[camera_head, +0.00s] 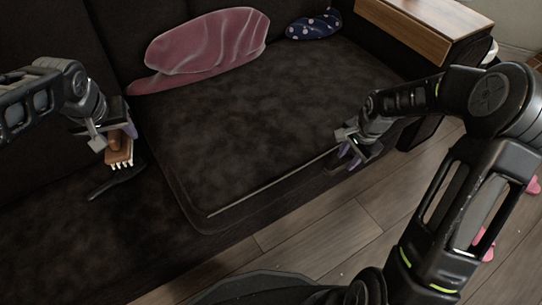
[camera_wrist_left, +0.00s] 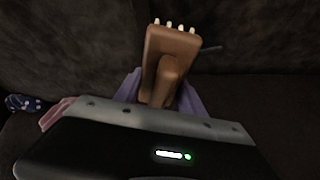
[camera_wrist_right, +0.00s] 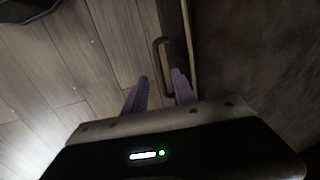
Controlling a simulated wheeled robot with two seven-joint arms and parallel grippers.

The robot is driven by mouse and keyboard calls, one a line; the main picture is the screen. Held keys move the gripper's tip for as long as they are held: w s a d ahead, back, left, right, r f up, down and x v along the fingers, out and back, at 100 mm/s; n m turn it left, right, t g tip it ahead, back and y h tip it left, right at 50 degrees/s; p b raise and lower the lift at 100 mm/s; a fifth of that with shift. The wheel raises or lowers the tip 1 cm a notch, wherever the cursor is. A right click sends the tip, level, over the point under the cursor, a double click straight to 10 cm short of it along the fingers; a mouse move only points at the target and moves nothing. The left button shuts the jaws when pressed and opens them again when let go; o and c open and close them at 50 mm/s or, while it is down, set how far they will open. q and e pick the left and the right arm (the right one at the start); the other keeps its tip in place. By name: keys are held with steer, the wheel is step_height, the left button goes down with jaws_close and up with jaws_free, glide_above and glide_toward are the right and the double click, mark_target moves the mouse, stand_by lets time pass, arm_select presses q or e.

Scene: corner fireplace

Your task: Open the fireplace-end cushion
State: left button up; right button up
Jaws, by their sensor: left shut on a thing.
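The dark, mottled seat cushion (camera_head: 260,110) lies flat on the sofa, with a thin pale strip along its front edge. My right gripper (camera_head: 357,150) is at that front edge, near its right end. A small dark bracket-shaped handle (camera_wrist_right: 158,58) is just beyond the fingertips, beside the cushion's edge strip. My left gripper (camera_head: 122,136) is shut on a brown wooden brush with pale bristles (camera_wrist_left: 172,48), held over the left part of the sofa.
A pink cushion (camera_head: 205,45) and a blue dotted cushion (camera_head: 314,24) rest at the sofa's back. A wooden armrest top (camera_head: 425,25) is at the right. A thin black item (camera_head: 112,184) lies below the brush. The plank floor (camera_head: 310,240) is open in front.

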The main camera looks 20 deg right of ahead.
mark_target(342, 167)
steer(key=f, duration=0.2)
steer(key=f+b, duration=0.1)
steer(key=f, duration=0.1)
steer(key=shift+w+a, duration=0.1)
steer(key=shift+w, duration=0.25)
steer(key=shift+c, duration=0.5)
jaws_close()
stand_by(0.6)
